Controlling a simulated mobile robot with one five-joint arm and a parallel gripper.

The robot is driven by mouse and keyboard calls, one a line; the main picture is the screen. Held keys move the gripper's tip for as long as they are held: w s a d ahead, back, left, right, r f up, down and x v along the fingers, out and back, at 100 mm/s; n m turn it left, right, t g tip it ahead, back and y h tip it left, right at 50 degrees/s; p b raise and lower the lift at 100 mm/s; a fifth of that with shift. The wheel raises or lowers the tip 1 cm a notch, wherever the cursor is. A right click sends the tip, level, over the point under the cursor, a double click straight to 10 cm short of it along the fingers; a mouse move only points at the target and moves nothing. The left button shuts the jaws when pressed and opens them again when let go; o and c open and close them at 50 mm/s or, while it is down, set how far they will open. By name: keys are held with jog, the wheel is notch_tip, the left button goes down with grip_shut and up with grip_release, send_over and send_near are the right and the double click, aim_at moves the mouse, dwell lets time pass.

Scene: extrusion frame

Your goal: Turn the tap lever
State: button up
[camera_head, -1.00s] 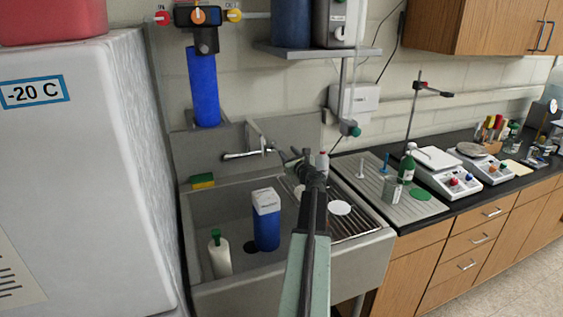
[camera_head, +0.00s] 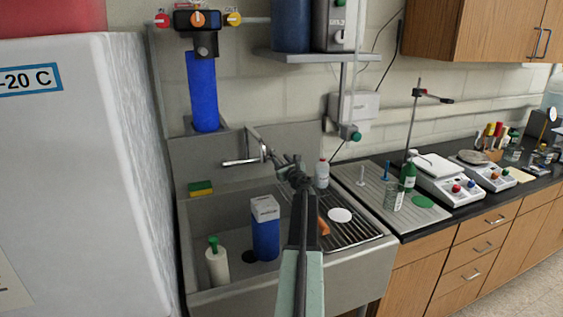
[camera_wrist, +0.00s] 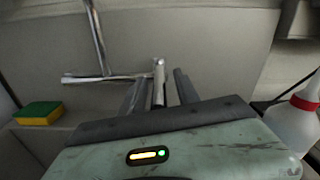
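The chrome tap (camera_head: 241,162) is on the sink's back wall. In the wrist view its pipes (camera_wrist: 95,40) show at the upper left. The lever (camera_wrist: 158,82), a short metal bar with a rounded tip, stands in the middle of the wrist view. My gripper (camera_head: 277,160) is beside the tap's right end in the head view. In the wrist view the two dark fingers of my gripper (camera_wrist: 159,86) are apart, one on each side of the lever. I cannot tell whether either finger touches it.
The sink (camera_head: 215,205) holds a blue-and-white carton (camera_head: 265,230) and a white bottle with a green cap (camera_head: 217,262). A sponge (camera_head: 201,188) lies on the left rim. A white bottle with a red cap (camera_head: 322,173) stands right of my gripper. A shelf (camera_head: 315,54) hangs above.

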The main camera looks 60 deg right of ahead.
jog(key=shift+w, duration=0.1)
grip_shut()
dwell(1.4)
